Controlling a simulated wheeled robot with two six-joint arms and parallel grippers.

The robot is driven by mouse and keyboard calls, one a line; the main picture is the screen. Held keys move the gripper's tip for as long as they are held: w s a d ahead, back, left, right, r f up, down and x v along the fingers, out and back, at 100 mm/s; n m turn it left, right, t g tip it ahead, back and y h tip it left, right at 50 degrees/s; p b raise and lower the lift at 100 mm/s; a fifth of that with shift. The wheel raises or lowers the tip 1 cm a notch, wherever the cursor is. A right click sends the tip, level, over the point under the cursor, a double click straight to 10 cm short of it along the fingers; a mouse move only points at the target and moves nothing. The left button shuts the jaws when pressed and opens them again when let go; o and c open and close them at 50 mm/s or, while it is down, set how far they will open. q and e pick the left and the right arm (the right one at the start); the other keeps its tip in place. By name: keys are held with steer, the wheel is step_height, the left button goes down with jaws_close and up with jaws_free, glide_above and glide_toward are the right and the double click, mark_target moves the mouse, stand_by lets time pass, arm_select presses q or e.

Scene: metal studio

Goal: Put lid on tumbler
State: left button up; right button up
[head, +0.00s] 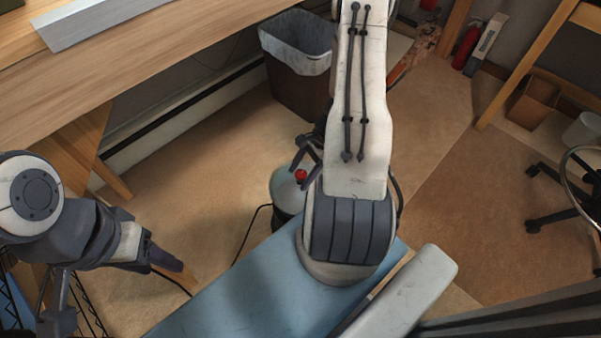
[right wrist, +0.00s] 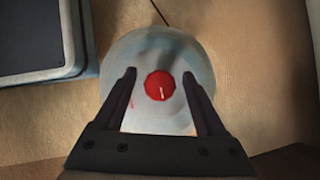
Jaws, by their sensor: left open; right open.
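No tumbler or lid can be made out for certain in either view. My right gripper (head: 301,172) is open in the head view, near a pale blue rounded thing with a red knob (head: 300,175) on top; my arm partly hides it. In the right wrist view my right gripper (right wrist: 159,75) has its fingers apart, one on each side of the red knob (right wrist: 159,86) as seen from above. Contact cannot be told. My left gripper (head: 165,262) is at the lower left in the head view, open, with no held thing visible.
A wooden table (head: 150,50) fills the upper left, with a grey metal strip (head: 95,20) on it. A lined waste bin (head: 297,60) stands on the floor. A fire extinguisher (head: 466,46) and a chair base (head: 560,195) are to the right. Open floor (head: 500,180) lies between.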

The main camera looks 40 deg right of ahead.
steer(key=p+v, duration=0.5)
steer(key=v, duration=0.7)
steer(key=shift+s, duration=0.1)
